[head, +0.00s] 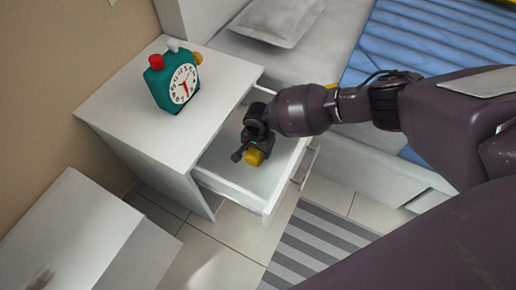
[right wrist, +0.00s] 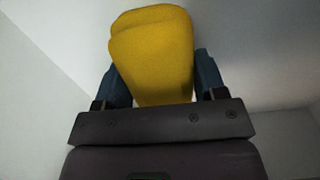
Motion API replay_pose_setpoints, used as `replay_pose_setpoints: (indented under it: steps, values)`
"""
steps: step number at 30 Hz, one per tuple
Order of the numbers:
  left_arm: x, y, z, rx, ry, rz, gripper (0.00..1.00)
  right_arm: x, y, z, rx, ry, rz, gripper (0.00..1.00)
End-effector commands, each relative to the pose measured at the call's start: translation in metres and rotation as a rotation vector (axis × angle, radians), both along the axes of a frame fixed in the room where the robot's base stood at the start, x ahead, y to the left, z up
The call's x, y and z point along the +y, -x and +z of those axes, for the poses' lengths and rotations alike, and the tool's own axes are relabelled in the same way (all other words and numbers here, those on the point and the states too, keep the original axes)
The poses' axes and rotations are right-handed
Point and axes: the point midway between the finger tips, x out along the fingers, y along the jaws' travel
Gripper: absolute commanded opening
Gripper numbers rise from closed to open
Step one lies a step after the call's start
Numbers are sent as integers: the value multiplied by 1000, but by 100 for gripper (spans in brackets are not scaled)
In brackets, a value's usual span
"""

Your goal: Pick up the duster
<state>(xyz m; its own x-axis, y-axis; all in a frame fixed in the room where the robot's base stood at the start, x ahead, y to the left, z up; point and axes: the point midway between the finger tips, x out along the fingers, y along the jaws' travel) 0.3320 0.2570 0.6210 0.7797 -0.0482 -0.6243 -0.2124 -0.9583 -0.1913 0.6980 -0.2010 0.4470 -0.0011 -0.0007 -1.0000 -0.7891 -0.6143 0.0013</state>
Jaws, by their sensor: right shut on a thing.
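The duster is a yellow, soft-looking object (head: 254,157) inside the open drawer (head: 225,180) of the white nightstand. My right gripper (head: 247,151) reaches down into the drawer and is shut on it. In the right wrist view the duster (right wrist: 152,55) fills the space between the two dark fingers (right wrist: 155,85). Part of it is hidden by the gripper. I cannot tell whether it touches the drawer floor. My left gripper is not in view.
A green alarm clock (head: 174,80) stands on the nightstand top (head: 125,95). A bed with a blue striped cover (head: 425,50) is at the right. A white cabinet (head: 70,235) stands at the lower left. A grey striped rug (head: 315,245) lies on the tiled floor.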

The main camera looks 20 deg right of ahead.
Motion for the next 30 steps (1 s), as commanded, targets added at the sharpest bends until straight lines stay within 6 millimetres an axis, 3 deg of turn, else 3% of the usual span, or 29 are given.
replay_pose_setpoints:
  steps: [7,21,30]
  values:
    - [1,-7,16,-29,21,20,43,0,-4,37,-13,-1,0,41]
    - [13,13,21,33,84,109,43,0,-4,156,-16,-2,0,41]
    - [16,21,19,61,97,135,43,1,-1,194,-6,-1,1,41]
